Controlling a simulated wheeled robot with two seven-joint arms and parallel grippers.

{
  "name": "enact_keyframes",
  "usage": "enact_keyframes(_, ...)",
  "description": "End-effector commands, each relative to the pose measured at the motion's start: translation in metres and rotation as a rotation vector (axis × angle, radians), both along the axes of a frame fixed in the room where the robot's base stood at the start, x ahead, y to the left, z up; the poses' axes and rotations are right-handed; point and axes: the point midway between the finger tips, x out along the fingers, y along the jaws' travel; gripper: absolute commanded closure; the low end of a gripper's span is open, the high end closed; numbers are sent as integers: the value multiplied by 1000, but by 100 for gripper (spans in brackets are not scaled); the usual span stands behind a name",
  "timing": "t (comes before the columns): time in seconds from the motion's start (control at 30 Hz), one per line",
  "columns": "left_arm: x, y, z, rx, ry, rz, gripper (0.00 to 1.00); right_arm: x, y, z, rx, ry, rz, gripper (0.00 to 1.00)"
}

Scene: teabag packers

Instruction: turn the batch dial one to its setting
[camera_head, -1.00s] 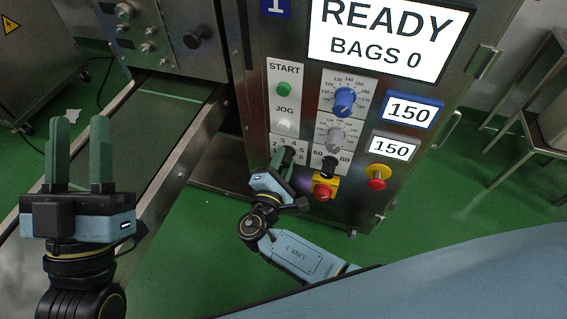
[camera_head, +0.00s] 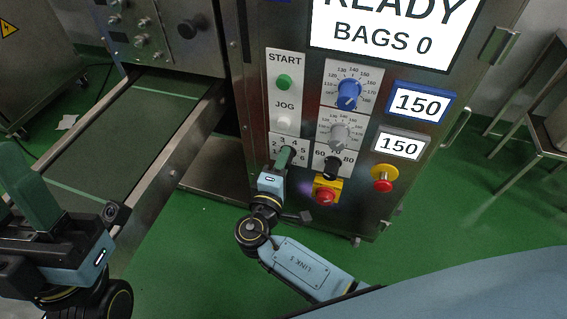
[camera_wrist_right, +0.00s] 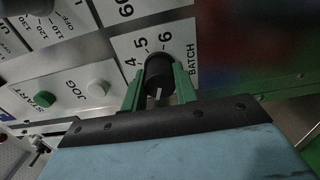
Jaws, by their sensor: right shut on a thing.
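The batch dial (camera_wrist_right: 158,68) is a black knob on a white plate marked BATCH in the right wrist view, with numbers including 4, 5 and 6 around it. My right gripper (camera_wrist_right: 160,82) has its green fingers on both sides of the knob and is shut on it. A pale mark shows on the knob between the fingers; which number it points to I cannot tell. In the head view my right gripper (camera_head: 283,158) covers the dial at the panel's lower left. My left gripper (camera_head: 24,168) is at the lower left, open and empty, away from the panel.
Above the dial are the START button (camera_head: 284,82) and JOG button (camera_head: 285,121). To its right are a blue dial (camera_head: 349,93), a grey dial (camera_head: 340,136), a black knob (camera_head: 331,168) and red stop buttons (camera_head: 325,196). A conveyor (camera_head: 130,125) runs at the left.

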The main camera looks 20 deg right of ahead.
Motion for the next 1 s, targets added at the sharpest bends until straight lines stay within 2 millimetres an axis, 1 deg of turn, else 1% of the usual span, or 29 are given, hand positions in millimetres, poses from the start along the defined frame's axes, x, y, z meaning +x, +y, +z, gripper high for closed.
enact_keyframes(0.4, -1, 0, 0, -2, -8, 0, 64, 0, 1, -1, 6, -2, 4, 94)
enact_keyframes(0.43, -1, 0, 0, -2, -8, 0, 64, 0, 1, -1, 6, -2, 4, 67)
enact_keyframes(0.57, -1, 0, 0, -3, -8, -1, 64, 0, 1, 0, 6, -2, 3, 50)
enact_keyframes(0.87, -1, 0, 0, -2, -7, -1, 64, 0, 1, 0, 5, -2, 1, 49)
enact_keyframes(1.0, -2, 0, -1, -5, -13, -1, 64, -4, 8, -1, 6, -3, 3, 49)
